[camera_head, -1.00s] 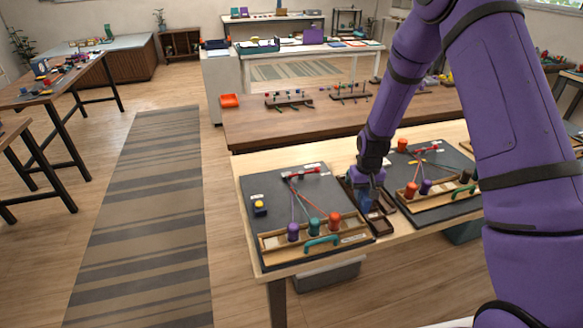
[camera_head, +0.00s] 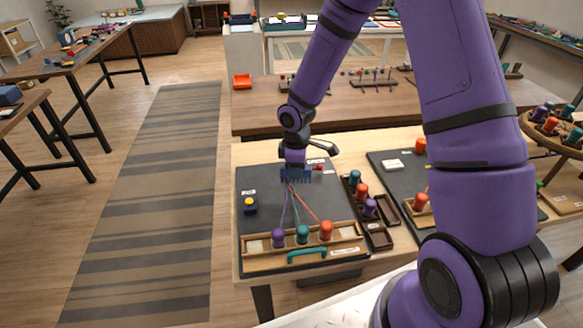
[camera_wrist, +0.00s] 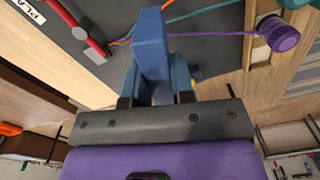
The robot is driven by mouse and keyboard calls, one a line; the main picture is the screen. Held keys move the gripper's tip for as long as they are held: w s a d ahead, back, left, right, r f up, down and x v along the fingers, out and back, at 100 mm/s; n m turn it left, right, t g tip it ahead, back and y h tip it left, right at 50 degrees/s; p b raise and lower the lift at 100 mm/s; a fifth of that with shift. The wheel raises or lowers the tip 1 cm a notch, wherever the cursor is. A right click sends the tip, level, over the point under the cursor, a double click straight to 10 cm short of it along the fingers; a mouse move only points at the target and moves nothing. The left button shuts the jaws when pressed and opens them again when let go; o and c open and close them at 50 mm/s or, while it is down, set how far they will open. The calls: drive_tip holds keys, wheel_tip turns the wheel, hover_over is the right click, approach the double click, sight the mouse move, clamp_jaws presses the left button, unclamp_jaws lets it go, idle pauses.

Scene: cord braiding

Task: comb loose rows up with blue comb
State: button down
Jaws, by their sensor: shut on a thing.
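My gripper (camera_head: 295,162) is shut on the blue comb (camera_head: 297,176), teeth down, over the upper part of the left dark board (camera_head: 260,222). The comb (camera_wrist: 151,45) also shows close up in the wrist view. Purple, teal and orange cords (camera_head: 291,203) fan down from beneath the comb to the purple bobbin (camera_head: 278,238), teal bobbin (camera_head: 303,234) and orange bobbin (camera_head: 326,230) in a wooden rack. The comb hides the cords' upper end and any woven rows. I cannot tell whether its teeth touch the cords. A red bar (camera_wrist: 85,30) lies just beyond.
A dark tray (camera_head: 378,238) and upright spare bobbins (camera_head: 361,190) stand right of the board. A second dark board (camera_head: 390,188) lies further right, partly behind my arm.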

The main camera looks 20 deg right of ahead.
drive_tip(key=n, duration=0.1)
drive_tip(key=a+n, duration=0.1)
drive_tip(key=shift+s+a+r+n, duration=0.15)
drive_tip(key=shift+s+r+n, duration=0.15)
drive_tip(key=shift+r+n, duration=0.1)
drive_tip(key=shift+f, duration=4.3)
drive_tip(key=shift+w+d, duration=0.2)
drive_tip(key=shift+w, duration=0.6)
drive_tip(key=shift+w+d, duration=0.15)
drive_tip(key=shift+w, duration=0.6)
drive_tip(key=shift+r, duration=0.1)
drive_tip(key=shift+s+a+r, duration=0.1)
drive_tip(key=shift+s+r, duration=0.1)
drive_tip(key=shift+r, duration=1.25)
drive_tip(key=shift+s+d+r, duration=0.1)
drive_tip(key=shift+s+r, duration=0.05)
drive_tip(key=shift+r, duration=1.35)
drive_tip(key=shift+s+a+r, duration=0.1)
drive_tip(key=shift+s+r, duration=0.1)
drive_tip(key=shift+r, duration=1.25)
